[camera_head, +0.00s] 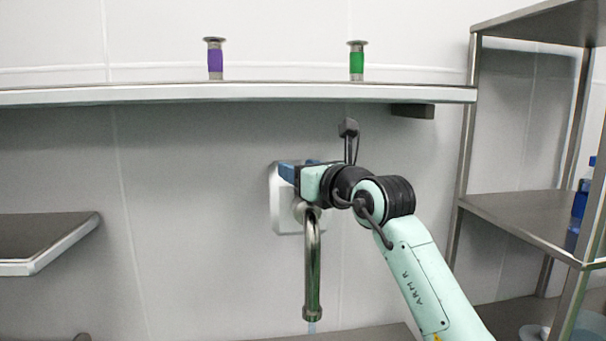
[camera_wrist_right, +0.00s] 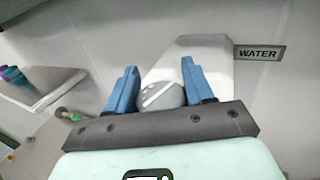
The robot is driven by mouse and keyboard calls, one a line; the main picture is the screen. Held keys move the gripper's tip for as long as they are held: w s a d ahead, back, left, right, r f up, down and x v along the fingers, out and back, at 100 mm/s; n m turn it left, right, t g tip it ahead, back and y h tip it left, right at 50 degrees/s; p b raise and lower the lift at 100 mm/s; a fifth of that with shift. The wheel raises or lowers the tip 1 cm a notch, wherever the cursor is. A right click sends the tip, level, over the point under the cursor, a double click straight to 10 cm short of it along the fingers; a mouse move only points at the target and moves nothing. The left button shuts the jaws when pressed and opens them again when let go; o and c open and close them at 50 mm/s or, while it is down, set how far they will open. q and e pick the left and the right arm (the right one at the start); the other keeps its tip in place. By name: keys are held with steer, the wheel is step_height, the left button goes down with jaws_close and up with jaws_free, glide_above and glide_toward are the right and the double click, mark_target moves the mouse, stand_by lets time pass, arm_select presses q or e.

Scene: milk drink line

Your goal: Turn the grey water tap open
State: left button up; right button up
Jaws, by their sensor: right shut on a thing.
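The grey water tap is on the wall, with its curved metal spout (camera_head: 313,265) hanging down in the head view. A pale backplate (camera_head: 283,218) shows behind it. My right gripper (camera_head: 299,168) is at the top of the tap, its blue fingers against the plate. In the right wrist view the round grey tap knob (camera_wrist_right: 162,96), with a white stripe, sits between the two blue fingers, and the gripper is shut on it. The gripper hides most of the knob in the head view. A thin pale-blue streak (camera_head: 311,328) shows below the spout mouth. My left gripper is not in view.
A WATER sign (camera_wrist_right: 259,53) is on the wall beside the plate. A long shelf (camera_head: 150,94) above carries a purple-banded piece (camera_head: 215,60) and a green-banded piece (camera_head: 356,62). A steel rack (camera_head: 520,222) stands right; a small shelf (camera_head: 40,238) is left.

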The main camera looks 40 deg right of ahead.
steer(key=n+y, duration=0.2)
steer(key=y, duration=0.1)
steer(key=shift+p, duration=0.35)
steer(key=shift+a+n+y+p, duration=0.2)
steer(key=shift+n+y+p, duration=0.3)
steer(key=shift+y, duration=0.6)
steer(key=shift+a+n+g+y, duration=0.1)
steer(key=shift+n+g+y, duration=0.2)
steer(key=shift+n+y, duration=0.45)
steer(key=shift+f, duration=0.2)
steer(key=o, duration=1)
steer(key=shift+c, duration=0.2)
steer(key=shift+p, duration=0.3)
steer(key=shift+r, duration=0.1)
steer(key=b+v, duration=0.4)
steer(key=v, duration=0.9)
